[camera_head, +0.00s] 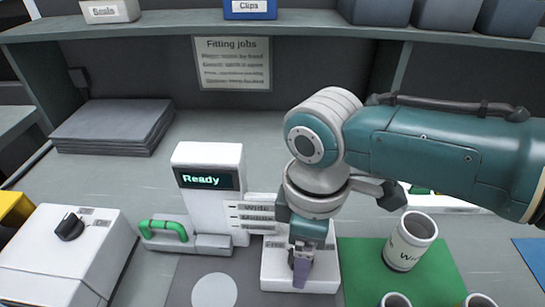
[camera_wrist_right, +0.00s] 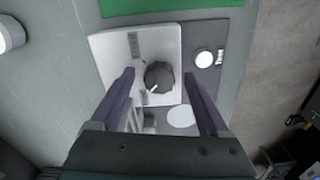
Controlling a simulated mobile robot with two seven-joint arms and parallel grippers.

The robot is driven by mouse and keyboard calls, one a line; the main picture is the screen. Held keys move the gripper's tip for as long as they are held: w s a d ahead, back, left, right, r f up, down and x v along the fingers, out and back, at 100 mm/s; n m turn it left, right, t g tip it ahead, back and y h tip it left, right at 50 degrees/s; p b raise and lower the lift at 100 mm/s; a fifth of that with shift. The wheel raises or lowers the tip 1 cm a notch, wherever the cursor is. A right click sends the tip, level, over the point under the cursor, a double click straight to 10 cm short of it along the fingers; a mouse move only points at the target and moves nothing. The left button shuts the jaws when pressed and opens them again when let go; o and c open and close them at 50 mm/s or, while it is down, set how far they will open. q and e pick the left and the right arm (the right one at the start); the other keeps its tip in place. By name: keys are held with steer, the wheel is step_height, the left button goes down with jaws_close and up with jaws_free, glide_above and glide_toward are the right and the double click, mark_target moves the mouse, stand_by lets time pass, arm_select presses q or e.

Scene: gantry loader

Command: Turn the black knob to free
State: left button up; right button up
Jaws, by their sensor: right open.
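A black knob (camera_wrist_right: 159,76) with a white pointer mark sits on a white plate (camera_wrist_right: 112,50) in the right wrist view. The pointer faces down and slightly left in that view, and the plate's small lettering is unreadable. My right gripper (camera_wrist_right: 160,82) is open, with one finger on each side of the knob. I see gaps between fingers and knob; how high the tips are is unclear. In the head view my right gripper (camera_head: 301,270) points down over the white plate (camera_head: 275,282) and hides this knob. My left gripper is not in view.
A white unit (camera_head: 208,160) reads "Ready", with a green handle (camera_head: 163,229) beside it. Another black knob (camera_head: 69,227) is on a white box (camera_head: 55,258) at left. A white labelled cup (camera_head: 410,241) stands on a green mat (camera_head: 432,277) at right.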

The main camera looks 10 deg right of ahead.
steer(key=shift+r, duration=0.1)
steer(key=shift+r, duration=0.4)
step_height(320, 180, up, 8)
steer(key=shift+f+p, duration=0.2)
steer(key=shift+p, duration=0.9)
steer(key=shift+r, duration=0.65)
